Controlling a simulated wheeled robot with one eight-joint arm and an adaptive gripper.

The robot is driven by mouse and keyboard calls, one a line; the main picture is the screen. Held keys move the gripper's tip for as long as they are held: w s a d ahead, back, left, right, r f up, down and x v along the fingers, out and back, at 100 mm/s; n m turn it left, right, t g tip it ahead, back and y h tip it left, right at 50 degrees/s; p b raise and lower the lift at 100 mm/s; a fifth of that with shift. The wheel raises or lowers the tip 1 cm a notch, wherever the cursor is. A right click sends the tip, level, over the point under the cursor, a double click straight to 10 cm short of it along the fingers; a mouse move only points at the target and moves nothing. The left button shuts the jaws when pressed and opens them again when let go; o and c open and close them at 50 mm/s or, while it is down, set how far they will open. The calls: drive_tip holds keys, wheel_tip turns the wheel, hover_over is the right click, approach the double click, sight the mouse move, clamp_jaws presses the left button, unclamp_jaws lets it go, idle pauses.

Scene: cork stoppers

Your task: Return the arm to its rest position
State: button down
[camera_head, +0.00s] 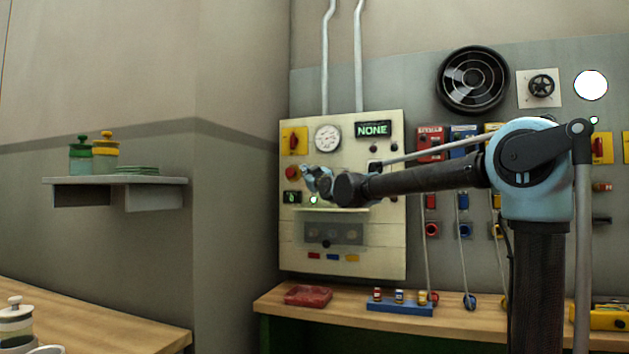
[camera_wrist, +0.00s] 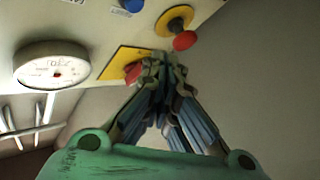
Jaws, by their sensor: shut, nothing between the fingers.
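My arm reaches left across the head view, roughly level, from the blue shoulder joint on its dark column. My gripper (camera_head: 314,182) is in front of the cream control panel (camera_head: 390,240), near its left side. In the wrist view my gripper (camera_wrist: 160,62) is shut, with its fingertips together and nothing between them. The fingertips overlap the yellow plate (camera_wrist: 118,62) with a red knob in that picture. Whether they touch the panel I cannot tell.
The panel carries a round gauge (camera_head: 328,138) and a display reading NONE (camera_head: 373,129). Below is a wooden bench (camera_head: 465,322) with a red tray (camera_head: 308,295) and a blue rack (camera_head: 400,308). A wall shelf (camera_head: 150,181) with jars is at left. Open space lies between shelf and panel.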

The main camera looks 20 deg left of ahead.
idle(0.6)
drive_tip(key=s+d+f+m+g+h, duration=0.2)
drive_tip(key=s+d+f+h, duration=0.1)
drive_tip(key=d+f, duration=0.75)
drive_tip(key=s+d+f+m+g+h, duration=0.2)
drive_tip(key=s+d+f+h, duration=0.15)
drive_tip(key=d+f, duration=0.65)
drive_tip(key=s+d+f+m+g+h, duration=0.2)
drive_tip(key=s+d+f, duration=0.2)
drive_tip(key=d+f, duration=0.65)
drive_tip(key=s+d+f+m+g+h, duration=0.2)
drive_tip(key=s+d+f+m+g, duration=0.1)
drive_tip(key=s+d+f, duration=0.7)
drive_tip(key=s+d+f+m+g+h, duration=0.3)
drive_tip(key=s+d+f, duration=0.7)
drive_tip(key=s+f, duration=0.7)
drive_tip(key=shift+s+d+m+g, duration=0.35)
drive_tip(key=shift+s+m+g, duration=0.15)
drive_tip(key=shift+s+g, duration=0.65)
drive_tip(key=shift+w, duration=0.1)
drive_tip(key=shift+w+f, duration=0.2)
drive_tip(key=shift+w, duration=0.25)
